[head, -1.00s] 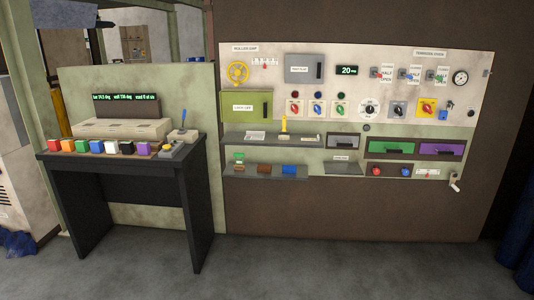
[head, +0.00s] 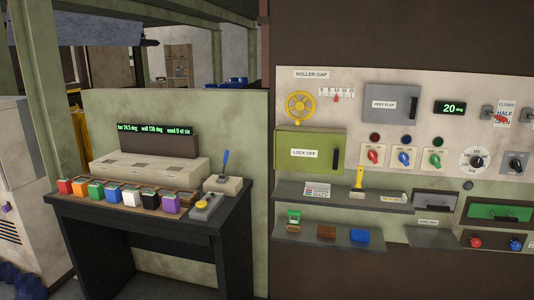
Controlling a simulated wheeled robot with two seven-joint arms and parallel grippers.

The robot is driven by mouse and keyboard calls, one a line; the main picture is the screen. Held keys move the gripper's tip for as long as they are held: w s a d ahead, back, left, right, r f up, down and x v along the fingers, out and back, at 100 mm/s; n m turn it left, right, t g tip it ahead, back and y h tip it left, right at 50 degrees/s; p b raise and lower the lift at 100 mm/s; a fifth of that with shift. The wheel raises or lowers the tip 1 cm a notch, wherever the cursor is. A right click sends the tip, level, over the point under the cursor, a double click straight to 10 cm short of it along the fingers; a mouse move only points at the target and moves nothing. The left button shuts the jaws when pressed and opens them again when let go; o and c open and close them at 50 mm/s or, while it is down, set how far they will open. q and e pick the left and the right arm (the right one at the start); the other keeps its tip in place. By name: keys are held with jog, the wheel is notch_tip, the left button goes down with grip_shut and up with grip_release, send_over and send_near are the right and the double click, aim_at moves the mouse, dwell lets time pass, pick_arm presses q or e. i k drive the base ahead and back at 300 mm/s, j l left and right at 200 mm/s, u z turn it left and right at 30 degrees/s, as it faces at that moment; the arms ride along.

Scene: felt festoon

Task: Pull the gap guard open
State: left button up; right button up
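No part is legibly labelled as the gap guard, so I cannot tell which one it is. A yellow handwheel (head: 299,106) and a small scale with a red pointer (head: 336,95) sit under the sign "ROLLER GAP" (head: 311,74) on the pale wall panel. Below them is a shut green door (head: 309,152) marked "LOCK OFF", with a dark upright handle (head: 336,153) at its right. A shut grey flap (head: 391,104), which seems to read "PEEP FLAP", has a dark handle (head: 413,107). Neither of my grippers is in view.
Two shelves (head: 375,196) jut from the wall below the green door, holding a brush (head: 358,181) and blocks. A dark bench (head: 95,215) with several coloured cubes and a blue-handled lever (head: 225,164) stands at left. A green drawer (head: 499,211) is at the right edge.

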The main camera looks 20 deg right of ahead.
aim_at(316, 152)
jog(key=i+j+u, duration=0.1)
jog(key=i+u, duration=0.25)
jog(key=i, duration=0.6)
jog(key=i+l+u, duration=0.15)
jog(key=i+u, duration=0.15)
jog(key=i, duration=0.6)
jog(key=i+u, duration=0.1)
jog(key=i, duration=0.8)
jog(key=z, duration=4.15)
